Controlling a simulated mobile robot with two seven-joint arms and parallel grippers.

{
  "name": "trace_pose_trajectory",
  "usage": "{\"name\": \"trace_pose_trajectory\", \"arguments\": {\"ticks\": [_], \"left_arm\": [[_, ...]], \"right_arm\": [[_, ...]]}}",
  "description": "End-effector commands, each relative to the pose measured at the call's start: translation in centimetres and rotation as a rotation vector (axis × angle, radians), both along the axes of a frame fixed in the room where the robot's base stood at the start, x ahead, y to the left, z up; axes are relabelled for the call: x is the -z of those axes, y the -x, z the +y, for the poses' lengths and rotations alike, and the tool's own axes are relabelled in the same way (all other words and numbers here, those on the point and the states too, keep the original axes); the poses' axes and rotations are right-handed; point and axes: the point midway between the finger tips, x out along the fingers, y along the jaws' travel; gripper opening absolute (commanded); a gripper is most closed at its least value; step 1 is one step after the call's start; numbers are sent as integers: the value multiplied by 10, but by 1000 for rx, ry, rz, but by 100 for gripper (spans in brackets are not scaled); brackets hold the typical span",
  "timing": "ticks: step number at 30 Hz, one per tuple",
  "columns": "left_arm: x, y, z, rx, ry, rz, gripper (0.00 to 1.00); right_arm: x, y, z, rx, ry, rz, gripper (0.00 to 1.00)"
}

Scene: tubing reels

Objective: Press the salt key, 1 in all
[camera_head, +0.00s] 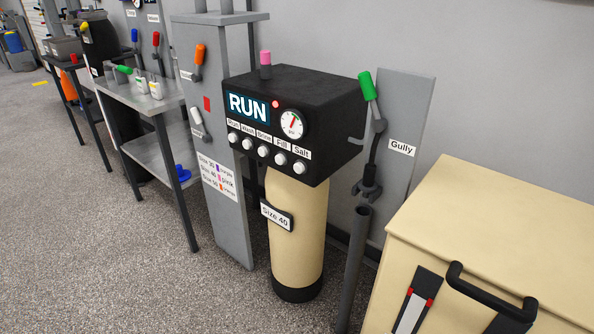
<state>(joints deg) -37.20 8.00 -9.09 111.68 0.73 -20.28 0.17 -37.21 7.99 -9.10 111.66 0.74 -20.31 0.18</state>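The salt key (299,167) is a round white button under the label "Salt" (301,153), the rightmost of a row of white keys on the front of a black control box (330,140). The row's labels include "Brine" and "Fill". A blue display (249,107) above the keys reads "RUN", with a small red light (276,104) and a round gauge (292,124) beside it. The box sits on a beige cylinder (297,240) labelled "Size 40". Neither of my grippers shows in the head view.
A cream cabinet (500,220) with a black handle stands at the right. A green-handled lever (367,86) and a grey pipe (355,255) are by the "Gully" panel (402,110). A grey post (212,130) and metal table (150,105) stand left. Floor in front is clear.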

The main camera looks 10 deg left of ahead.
Motion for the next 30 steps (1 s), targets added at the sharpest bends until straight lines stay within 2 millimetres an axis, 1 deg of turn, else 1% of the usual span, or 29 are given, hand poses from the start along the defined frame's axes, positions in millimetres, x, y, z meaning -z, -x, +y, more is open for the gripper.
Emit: {"name": "trace_pose_trajectory", "arguments": {"ticks": [1,2,3,4,30], "left_arm": [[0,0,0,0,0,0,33],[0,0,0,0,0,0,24],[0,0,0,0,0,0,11],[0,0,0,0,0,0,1],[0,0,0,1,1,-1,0]], "right_arm": [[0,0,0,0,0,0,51],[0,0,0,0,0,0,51],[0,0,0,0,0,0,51],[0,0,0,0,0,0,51],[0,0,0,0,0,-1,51]]}}
